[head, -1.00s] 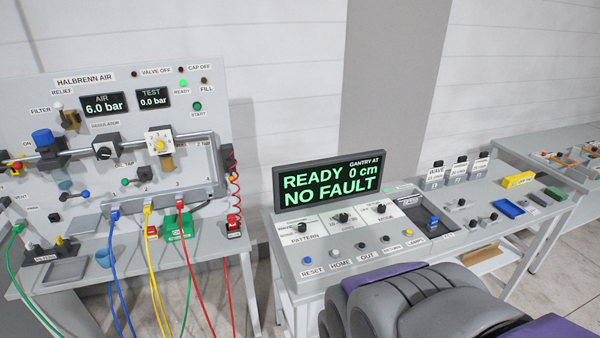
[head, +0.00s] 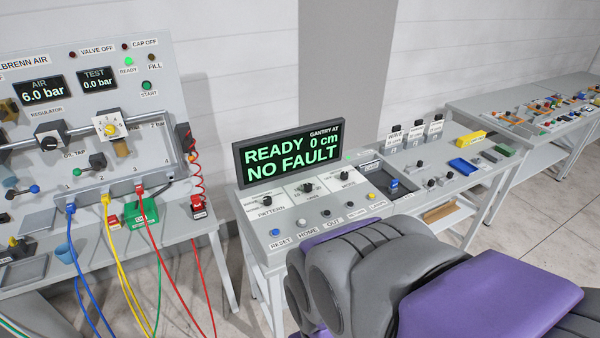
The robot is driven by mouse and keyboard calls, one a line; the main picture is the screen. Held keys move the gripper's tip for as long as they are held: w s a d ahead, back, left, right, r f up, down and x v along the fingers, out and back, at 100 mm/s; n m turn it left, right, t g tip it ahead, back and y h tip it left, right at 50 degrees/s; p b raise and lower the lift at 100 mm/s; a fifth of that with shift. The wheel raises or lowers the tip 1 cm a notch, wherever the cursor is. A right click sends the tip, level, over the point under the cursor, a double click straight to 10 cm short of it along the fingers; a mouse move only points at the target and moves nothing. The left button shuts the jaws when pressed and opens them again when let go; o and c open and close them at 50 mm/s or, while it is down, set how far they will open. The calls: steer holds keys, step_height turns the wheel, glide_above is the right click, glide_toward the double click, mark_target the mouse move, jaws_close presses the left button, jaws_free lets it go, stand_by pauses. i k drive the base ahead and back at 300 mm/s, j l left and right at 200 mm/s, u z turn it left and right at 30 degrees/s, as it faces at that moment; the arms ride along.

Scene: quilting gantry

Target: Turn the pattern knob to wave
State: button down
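The pattern knob (head: 266,200) is a small black knob on a white plate at the left end of the grey control console, just above the label PATTERN. Its pointer and position words are too small to read. The display (head: 291,154) behind it reads READY, GANTRY AT 0 cm, NO FAULT. My grey and purple arm fills the lower right of the head view, in front of the console. My gripper is not in view.
The console's front row has buttons for RESET (head: 274,232), HOME, OUT and more. Two similar knobs sit right of the pattern knob. An air bench (head: 80,120) with coloured hoses stands at left. Another bench (head: 550,105) with small parts is at right.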

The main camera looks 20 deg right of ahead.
mark_target(268, 200)
steer(key=i+j, duration=0.1)
steer(key=i, duration=0.95)
